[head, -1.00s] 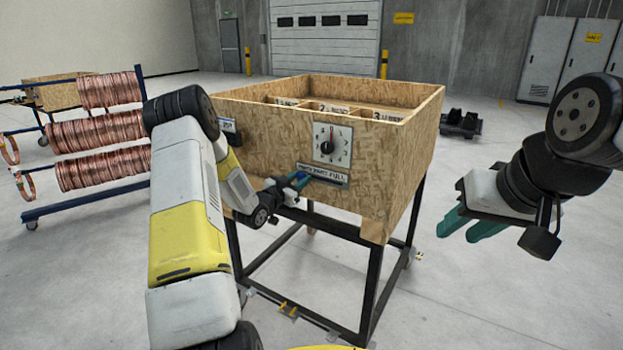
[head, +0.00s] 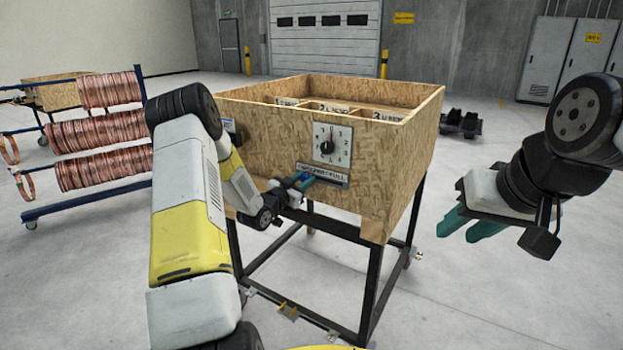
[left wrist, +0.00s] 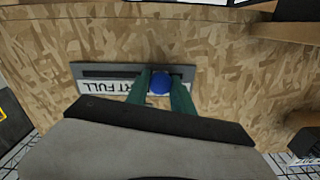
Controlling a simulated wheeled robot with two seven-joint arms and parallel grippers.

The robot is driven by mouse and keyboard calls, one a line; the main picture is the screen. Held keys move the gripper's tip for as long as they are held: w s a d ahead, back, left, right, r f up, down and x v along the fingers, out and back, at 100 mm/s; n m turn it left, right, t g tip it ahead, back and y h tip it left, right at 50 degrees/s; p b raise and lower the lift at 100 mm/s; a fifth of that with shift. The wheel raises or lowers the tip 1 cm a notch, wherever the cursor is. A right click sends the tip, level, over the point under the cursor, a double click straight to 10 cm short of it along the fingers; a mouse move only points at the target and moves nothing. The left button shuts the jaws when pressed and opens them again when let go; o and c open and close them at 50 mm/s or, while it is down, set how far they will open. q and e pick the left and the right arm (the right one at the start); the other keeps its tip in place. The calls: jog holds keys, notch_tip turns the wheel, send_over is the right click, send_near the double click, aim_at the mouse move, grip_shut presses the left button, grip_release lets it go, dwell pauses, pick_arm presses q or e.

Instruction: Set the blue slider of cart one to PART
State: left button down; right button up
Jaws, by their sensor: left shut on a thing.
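The wooden cart (head: 300,165) stands in front of me on a black frame. A grey slider plate (head: 333,178) with a white label strip is on its front, below the dial. The blue slider (left wrist: 160,83) shows as a round knob in the left wrist view. My left gripper (head: 302,181) has its green fingers on either side of the knob and is shut on it. In the left wrist view, the label (left wrist: 100,87) reads "...RT FULL" left of the fingers; the rest is hidden. My right gripper (head: 466,226) is apart, at the right, with its green fingers spread and empty.
A rack with copper coils (head: 95,131) stands at the left. Free floor (head: 490,310) lies right of the cart.

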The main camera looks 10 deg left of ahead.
aim_at(321, 178)
pick_arm(q)
jog(key=d, duration=0.1)
jog(key=s+d, duration=0.1)
jog(key=d, duration=0.2)
jog(key=shift+s+d, duration=0.1)
jog(key=shift+s, duration=0.2)
jog(key=c, duration=1.1)
grip_release()
jog(key=v, duration=0.8)
jog(key=shift+w, duration=0.1)
